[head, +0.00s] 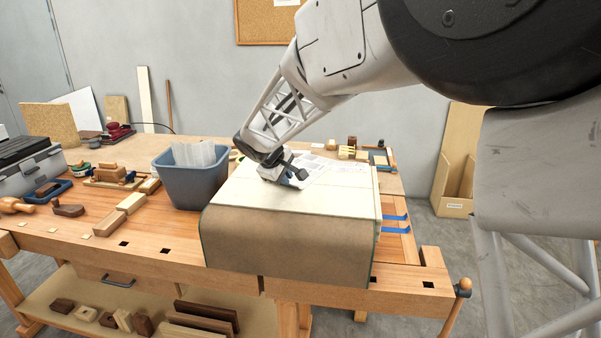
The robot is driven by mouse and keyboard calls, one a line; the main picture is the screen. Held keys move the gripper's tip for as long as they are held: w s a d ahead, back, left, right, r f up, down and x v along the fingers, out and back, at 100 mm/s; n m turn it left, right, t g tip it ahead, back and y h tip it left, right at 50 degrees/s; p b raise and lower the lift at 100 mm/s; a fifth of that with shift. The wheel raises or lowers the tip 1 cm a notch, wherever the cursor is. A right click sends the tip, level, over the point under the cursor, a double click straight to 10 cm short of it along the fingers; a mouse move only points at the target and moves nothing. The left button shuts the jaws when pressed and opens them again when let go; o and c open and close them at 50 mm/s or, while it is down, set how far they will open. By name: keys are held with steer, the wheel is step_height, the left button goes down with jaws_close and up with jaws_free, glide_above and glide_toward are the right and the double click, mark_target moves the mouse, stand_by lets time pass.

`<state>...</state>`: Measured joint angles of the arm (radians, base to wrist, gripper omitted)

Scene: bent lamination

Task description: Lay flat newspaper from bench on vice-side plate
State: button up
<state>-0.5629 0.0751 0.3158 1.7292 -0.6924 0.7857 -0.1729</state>
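White printed paper, likely the newspaper (345,172), lies at the back of a pale cream surface on the bench. My gripper (287,178) is low over that surface, at the left edge of the paper. Its fingertips are small and dark here, so I cannot tell whether they are open, or touch or hold the paper. The pale surface (270,198) is broad and flat, and a brown sheet (290,245) hangs from its front edge over the bench front. I cannot tell which part is the vice-side plate. The vice handle (463,287) is at the front right corner.
A grey-blue bin (190,180) with pale sheets stands just left of the pale surface. Wooden blocks (120,213) and tools lie on the left bench. Blue tape strips (395,223) lie to the right. Small blocks (350,152) stand behind the paper.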

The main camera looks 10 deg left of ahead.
mark_target(288, 191)
steer(key=shift+x, duration=1.65)
steer(key=shift+c, duration=0.2)
jaws_close()
steer(key=shift+r, duration=0.1)
